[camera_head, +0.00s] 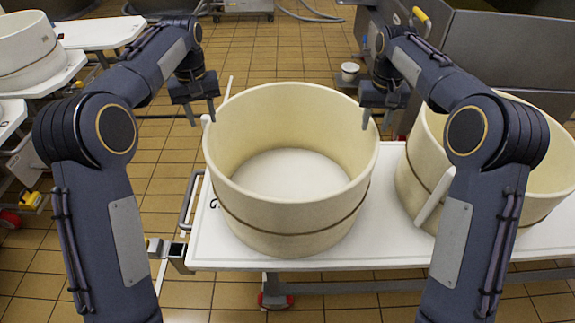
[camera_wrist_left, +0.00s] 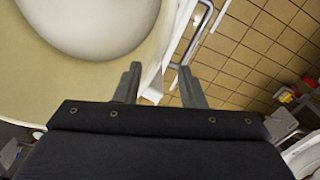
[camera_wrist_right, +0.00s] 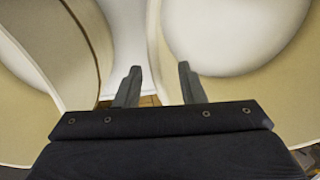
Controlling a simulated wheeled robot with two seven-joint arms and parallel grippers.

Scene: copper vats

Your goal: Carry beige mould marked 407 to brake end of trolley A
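A large round beige mould (camera_head: 290,212) with a thin brown hoop stands upright and open on a white-topped trolley (camera_head: 330,252). No number shows on it. A partial dark mark at the trolley's left end is mostly hidden by the mould. My left gripper (camera_head: 202,112) is open at the mould's left rim; in the left wrist view the mould's edge (camera_wrist_left: 160,50) appears between its fingertips (camera_wrist_left: 158,68). My right gripper (camera_head: 376,118) is open at the right rim; in the right wrist view that mould's edge (camera_wrist_right: 155,50) lies between its fingertips (camera_wrist_right: 157,68). Contact cannot be told.
A second beige mould (camera_head: 410,180) stands close on the right of the same trolley. A metal handle (camera_head: 187,203) is at the trolley's left end, and a red caster (camera_head: 275,300) is below. Another white mould (camera_head: 25,50) stands at the left.

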